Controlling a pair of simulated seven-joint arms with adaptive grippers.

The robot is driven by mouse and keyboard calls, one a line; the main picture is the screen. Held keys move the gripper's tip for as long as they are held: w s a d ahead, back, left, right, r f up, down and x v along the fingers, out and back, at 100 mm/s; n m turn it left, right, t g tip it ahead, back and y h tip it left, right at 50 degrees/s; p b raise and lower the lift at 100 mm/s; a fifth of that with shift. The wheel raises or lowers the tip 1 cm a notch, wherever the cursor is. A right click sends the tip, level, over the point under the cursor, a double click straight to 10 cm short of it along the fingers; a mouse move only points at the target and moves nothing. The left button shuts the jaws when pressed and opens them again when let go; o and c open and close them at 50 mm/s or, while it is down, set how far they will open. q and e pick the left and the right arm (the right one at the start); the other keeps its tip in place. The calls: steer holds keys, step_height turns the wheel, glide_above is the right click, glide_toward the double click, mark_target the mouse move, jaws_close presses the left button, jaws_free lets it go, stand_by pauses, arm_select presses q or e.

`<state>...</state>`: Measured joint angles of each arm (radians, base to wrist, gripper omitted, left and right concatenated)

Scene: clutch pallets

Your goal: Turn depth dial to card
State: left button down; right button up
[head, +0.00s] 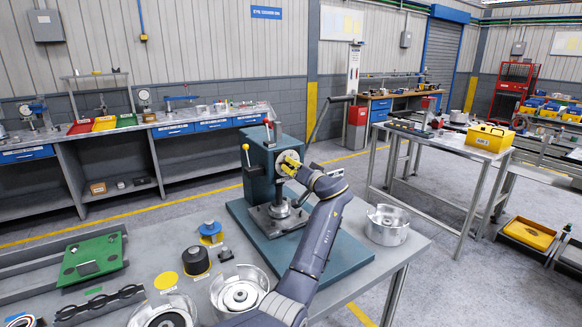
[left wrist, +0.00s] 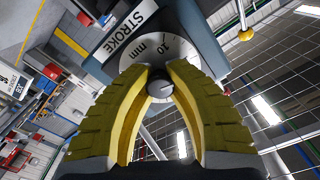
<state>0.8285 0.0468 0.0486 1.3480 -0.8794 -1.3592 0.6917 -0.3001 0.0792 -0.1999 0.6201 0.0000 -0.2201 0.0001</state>
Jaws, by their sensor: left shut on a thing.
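The depth dial is on the green press (head: 262,165), which stands on the bench. In the left wrist view its pale round scale plate (left wrist: 184,50) carries a "10 mm" mark, beside a white STROKE label (left wrist: 127,30). My left gripper (head: 291,165) is at the press face. In the left wrist view its yellow-padded fingers (left wrist: 160,90) are shut on the dial's dark round knob (left wrist: 159,86), one on each side. The knob's pointer setting is too small to read surely. A white printed panel (left wrist: 12,80) shows at the left edge; I cannot tell whether it is the card. My right gripper is not in view.
A metal housing (head: 386,225) stands right of the base plate (head: 345,262). A green board (head: 92,257) and several loose parts lie on the left.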

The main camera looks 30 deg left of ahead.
arm_select(q)
steer(key=shift+f+m, duration=0.2)
steer(key=shift+m, duration=0.75)
steer(key=shift+f+m, duration=0.2)
steer(key=shift+m, duration=0.75)
steer(key=c, duration=1.1)
jaws_free()
steer(key=shift+r, duration=0.3)
steer(key=v, duration=1.2)
steer(key=shift+f, duration=0.1)
